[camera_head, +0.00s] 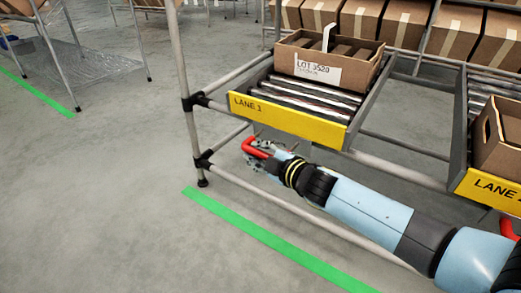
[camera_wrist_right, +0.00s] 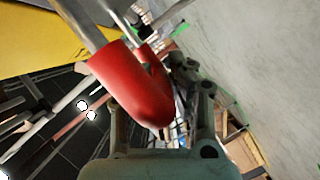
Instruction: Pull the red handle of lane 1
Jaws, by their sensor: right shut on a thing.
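The red handle (camera_head: 257,148) of lane 1 hangs below the yellow sign (camera_head: 290,120) marked "LANE 1" in the head view. My right gripper (camera_head: 262,160) is at the handle, its arm coming in from the lower right. In the right wrist view the red handle (camera_wrist_right: 138,88) fills the middle, between the fingers of my right gripper (camera_wrist_right: 160,118). The gripper is shut on it. An open carton (camera_head: 325,62) labelled "LOT 3520" sits at the back of the lane's rollers (camera_head: 305,95). My left gripper is not in view.
A second lane with a yellow sign (camera_head: 490,190) and an open carton (camera_head: 498,140) is at the right. A grey rack post (camera_head: 182,90) stands left of lane 1. A green floor line (camera_head: 270,240) runs in front.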

